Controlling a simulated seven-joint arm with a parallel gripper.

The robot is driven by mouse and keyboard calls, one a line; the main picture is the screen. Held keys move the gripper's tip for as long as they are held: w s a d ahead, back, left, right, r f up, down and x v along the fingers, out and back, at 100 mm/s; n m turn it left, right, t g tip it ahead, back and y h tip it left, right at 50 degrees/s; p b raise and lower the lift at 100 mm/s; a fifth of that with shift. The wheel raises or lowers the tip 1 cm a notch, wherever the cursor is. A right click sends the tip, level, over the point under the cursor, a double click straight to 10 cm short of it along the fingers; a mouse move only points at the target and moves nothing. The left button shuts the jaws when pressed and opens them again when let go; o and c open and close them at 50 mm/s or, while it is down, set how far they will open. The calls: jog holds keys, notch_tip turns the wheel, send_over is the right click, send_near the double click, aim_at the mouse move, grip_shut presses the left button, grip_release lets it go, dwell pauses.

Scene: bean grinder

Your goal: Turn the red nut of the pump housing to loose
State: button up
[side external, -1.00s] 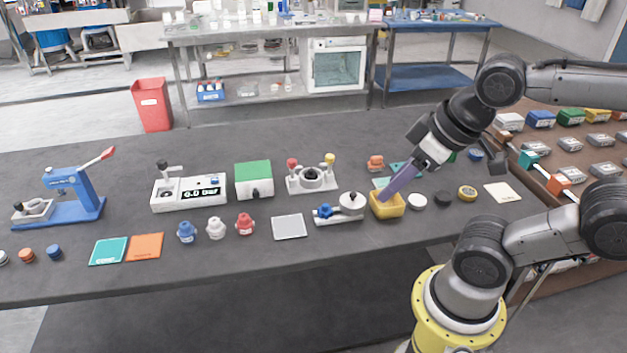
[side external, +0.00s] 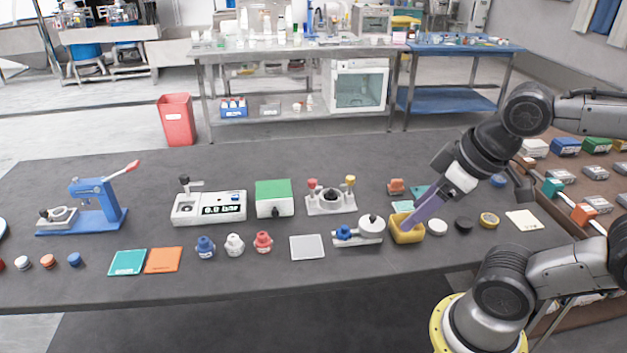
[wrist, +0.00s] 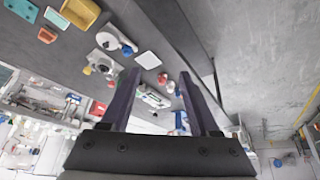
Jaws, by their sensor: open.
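A white housing (side external: 331,202) with a round ring, a red knob (side external: 312,184) and a yellow knob stands in the back row, right of the green-topped box. I cannot tell for certain that it is the pump housing or that the red knob is its nut. A red ribbed fitting (side external: 263,242) stands apart in the front row. My gripper (side external: 407,224) has purple fingers pointing down and left, overlapping the yellow bin in the side view; contact is unclear. The wrist view shows my gripper (wrist: 160,74) with its fingers apart and nothing between them.
The yellow bin (side external: 408,237) and a white-lidded device with a blue knob (side external: 358,232) stand near my gripper. A grey pad (side external: 307,247), white fitting (side external: 235,245) and blue fitting (side external: 205,248) lie farther left. A blue press (side external: 95,205) is at far left. The table's front strip is clear.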

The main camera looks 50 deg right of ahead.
jog(key=w+d+r+n, duration=0.1)
jog(key=w+r+n, duration=0.3)
jog(key=w+r, duration=0.5)
jog(key=n+g, duration=0.2)
jog(key=g, duration=0.3)
send_over(312, 180)
notch_tip(312, 180, down, 12)
jog(key=f, duration=0.1)
notch_tip(312, 180, down, 13)
jog(key=shift+s+r, duration=0.1)
jog(key=shift+r, duration=0.1)
grip_shut()
